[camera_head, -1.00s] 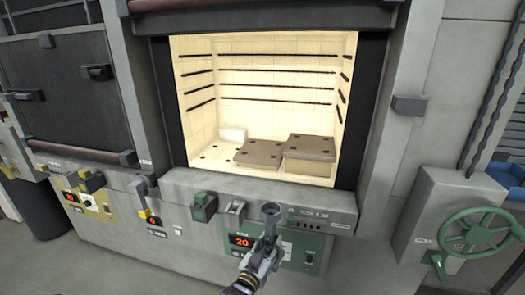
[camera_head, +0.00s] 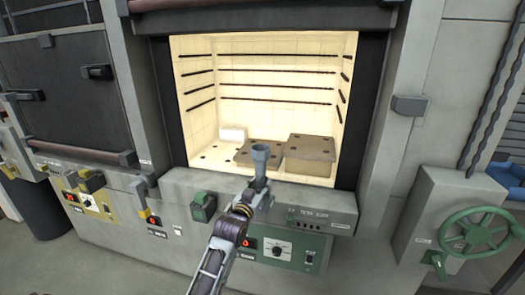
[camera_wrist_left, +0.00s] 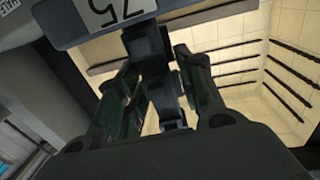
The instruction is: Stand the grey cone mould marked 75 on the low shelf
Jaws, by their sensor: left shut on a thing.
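The grey cone mould (camera_head: 261,154) is upright, cup end up, in front of the lit kiln opening. My left gripper (camera_head: 258,186) comes up from below and is shut on its lower part. In the left wrist view the mould (camera_wrist_left: 165,12) shows a white label reading 75, and the gripper fingers (camera_wrist_left: 155,85) close on its stem. The low shelf (camera_head: 243,156) is a flat brown plate on the kiln floor, partly hidden behind the mould. My right gripper is not in view.
A taller brown shelf (camera_head: 311,146) stands right of the low one. A white block (camera_head: 232,134) sits at the back left of the kiln floor. The kiln's front sill (camera_head: 310,192) runs below the opening. A green handwheel (camera_head: 473,232) is at the right.

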